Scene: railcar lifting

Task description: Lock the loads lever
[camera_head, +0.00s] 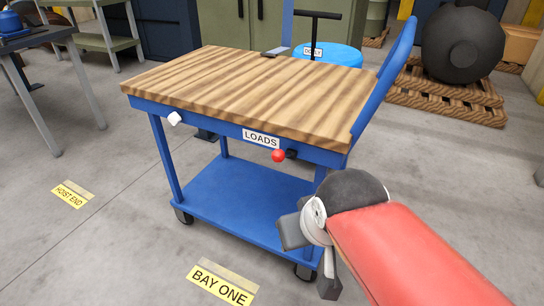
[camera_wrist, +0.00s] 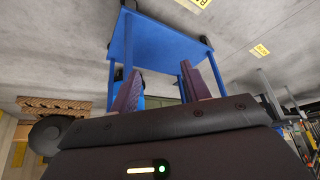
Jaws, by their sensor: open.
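The loads lever (camera_head: 278,155) shows a red ball knob beside a dark mount. It is on the front edge of the blue cart, just right of the white LOADS label (camera_head: 261,139). My gripper (camera_head: 309,258) is in front of the cart's right front corner, lower than the lever and apart from it. Its two fingers are spread and empty. In the wrist view the fingers (camera_wrist: 160,88) are also apart, with blue cart parts beyond them. The lever cannot be made out in that view.
The cart's wooden top (camera_head: 235,90) holds a small dark flat object (camera_head: 275,52). A white knob (camera_head: 175,118) is at the front left edge. A blue handle panel (camera_head: 385,75) rises at the right. The floor in front is clear.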

